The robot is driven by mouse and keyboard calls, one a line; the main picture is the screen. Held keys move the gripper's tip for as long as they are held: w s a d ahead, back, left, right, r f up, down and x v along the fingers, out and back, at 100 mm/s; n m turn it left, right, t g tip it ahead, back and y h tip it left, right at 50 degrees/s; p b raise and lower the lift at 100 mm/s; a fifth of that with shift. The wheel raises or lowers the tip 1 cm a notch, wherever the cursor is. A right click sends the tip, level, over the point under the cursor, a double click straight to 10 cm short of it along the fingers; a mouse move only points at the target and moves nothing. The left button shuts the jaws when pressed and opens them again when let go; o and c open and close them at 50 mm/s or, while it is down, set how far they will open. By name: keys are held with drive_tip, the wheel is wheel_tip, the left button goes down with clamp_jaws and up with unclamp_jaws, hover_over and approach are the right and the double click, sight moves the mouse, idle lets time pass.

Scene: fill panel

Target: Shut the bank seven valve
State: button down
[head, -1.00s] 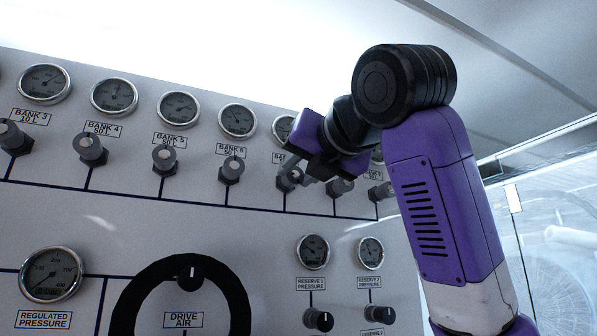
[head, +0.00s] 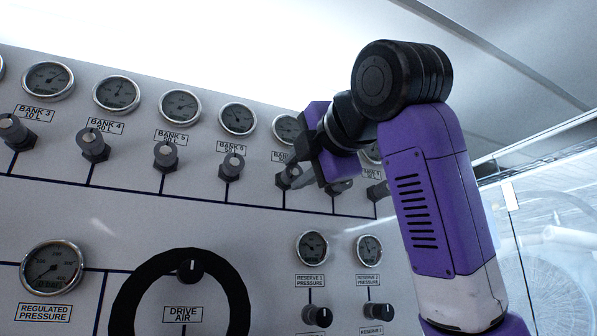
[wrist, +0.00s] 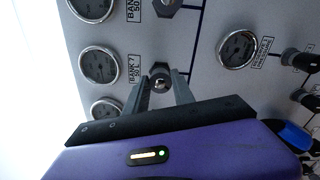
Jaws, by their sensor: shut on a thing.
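The bank seven valve (wrist: 159,79) is a grey knob under the label "BANK 7 50 L" (wrist: 133,84) in the wrist view. My gripper (wrist: 163,84) has its two grey fingers on either side of this knob and is shut on it. In the head view my gripper (head: 291,178) reaches the panel at the bank seven place, right of the bank six valve (head: 231,167). There the fingers and my purple wrist partly hide the knob and its label. The bank seven gauge (head: 287,128) is above it, and shows in the wrist view too (wrist: 99,66).
More bank valves stand in the same row, such as bank five (head: 165,155) to the left and one close on the right (head: 338,187). Reserve knobs (head: 317,316) and a large black ring (head: 128,300) around the drive air knob (head: 190,271) are lower down.

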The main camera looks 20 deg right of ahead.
drive_tip(key=m, duration=0.2)
drive_tip(key=m+b, duration=0.1)
drive_tip(key=m, duration=0.1)
drive_tip(key=shift+f+m, duration=0.2)
drive_tip(key=shift+m, duration=0.2)
drive_tip(key=m, duration=0.3)
drive_tip(key=shift+m+b, duration=0.3)
drive_tip(key=m, duration=0.3)
drive_tip(key=shift+f+m+b, duration=0.15)
drive_tip(key=shift+m+b, duration=0.15)
drive_tip(key=shift+b, duration=0.05)
drive_tip(key=m, duration=0.3)
drive_tip(key=shift+m, duration=0.3)
drive_tip(key=m+b, duration=0.1)
drive_tip(key=m, duration=0.2)
drive_tip(key=shift+a+m, duration=0.15)
drive_tip(key=shift+m, duration=0.15)
drive_tip(key=m, duration=0.3)
drive_tip(key=shift+m, duration=0.3)
drive_tip(key=m, duration=0.3)
drive_tip(key=shift+a+m, duration=0.1)
drive_tip(key=shift+m, duration=2.1)
